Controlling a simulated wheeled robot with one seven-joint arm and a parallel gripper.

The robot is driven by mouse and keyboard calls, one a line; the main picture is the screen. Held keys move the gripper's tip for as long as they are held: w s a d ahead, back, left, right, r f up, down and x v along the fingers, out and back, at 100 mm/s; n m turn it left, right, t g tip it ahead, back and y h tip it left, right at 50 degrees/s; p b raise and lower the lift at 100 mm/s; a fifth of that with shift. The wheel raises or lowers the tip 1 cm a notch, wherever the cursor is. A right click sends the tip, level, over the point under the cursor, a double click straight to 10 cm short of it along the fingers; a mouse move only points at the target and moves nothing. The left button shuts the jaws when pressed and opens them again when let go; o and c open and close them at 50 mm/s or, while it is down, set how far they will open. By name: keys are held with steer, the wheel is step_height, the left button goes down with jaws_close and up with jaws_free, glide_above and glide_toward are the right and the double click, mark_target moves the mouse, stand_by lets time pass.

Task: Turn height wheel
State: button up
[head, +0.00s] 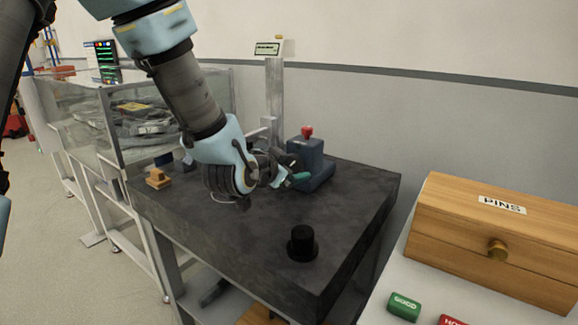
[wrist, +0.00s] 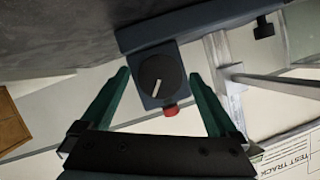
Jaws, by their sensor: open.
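A round black knob (wrist: 158,80) with a white pointer line sits on the face of a dark blue block (head: 312,160). It is the likely height wheel, though no label on it is readable. The block's red knob (head: 307,132) also shows in the wrist view (wrist: 171,110). My gripper (head: 292,168) is open, with its teal fingers beside the block in the head view. In the wrist view my gripper (wrist: 160,75) has a fingertip on either side of the black knob, with visible gaps. I cannot tell how deep the fingers reach. My gripper hides the knob in the head view.
The blue block stands on a dark stone table (head: 250,250) beside a grey column (head: 274,90) with a small display (head: 268,48). A black cylinder (head: 302,244) stands near the front. A wooden box (head: 460,235) is at right, a glass case (head: 75,115) at left.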

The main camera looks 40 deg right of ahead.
steer(key=b+v, duration=0.8)
steer(key=v, duration=0.2)
steer(key=shift+s+a+b, duration=0.15)
steer(key=shift+a+b, duration=0.15)
steer(key=shift+a, duration=0.1)
steer(key=w+d+f+n+g+p, duration=0.1)
steer(key=d+p, duration=0.1)
steer(key=d, duration=0.1)
steer(key=w+d+f+n+g+p, duration=0.1)
steer(key=w+d+p, duration=0.1)
steer(key=d, duration=0.1)
steer(key=w+d+f+n+p, duration=0.1)
steer(key=d+n+p, duration=0.1)
steer(key=d, duration=0.1)
steer(key=shift+w+d+f+g+h, duration=0.25)
steer(key=shift+d+f+g+h, duration=0.05)
steer(key=shift+f+g+h, duration=0.1)
stand_by(0.8)
